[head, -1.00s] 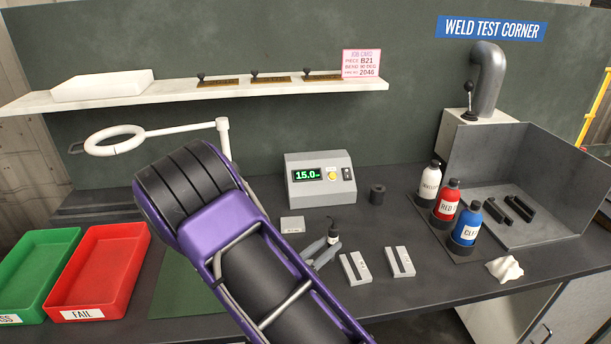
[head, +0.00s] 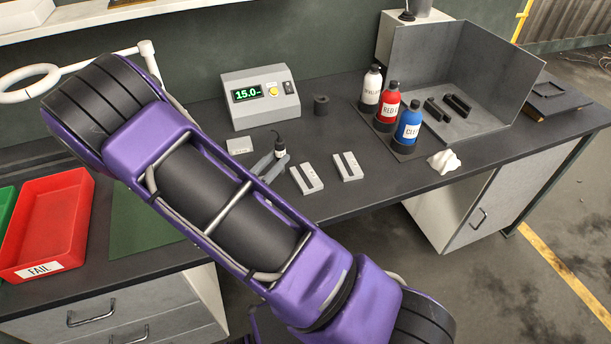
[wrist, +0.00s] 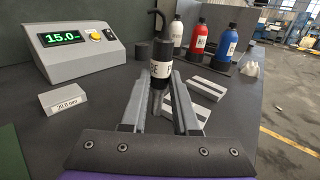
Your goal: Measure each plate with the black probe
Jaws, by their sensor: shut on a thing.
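The black probe (wrist: 161,72) is upright between the fingers of my gripper (wrist: 161,85) in the wrist view, with a cable rising from its top. My gripper is shut on it. In the head view the probe (head: 280,145) shows beside the gauge, its lower end partly hidden by the fingers. The grey gauge box (head: 260,98) reads 15.0 on a green display. Two light grey plates, a left one (head: 307,179) and a right one (head: 347,167), lie on the bench right of the probe. A small block (wrist: 63,102) labelled 20.0 mm lies left of the gripper.
A dark cylinder (head: 321,105) stands right of the gauge. White (head: 371,88), red (head: 388,103) and blue (head: 408,126) bottles stand farther right, near a crumpled cloth (head: 444,161) and a grey booth (head: 480,115). A red FAIL tray (head: 45,225) is at left. Bench between plates and bottles is clear.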

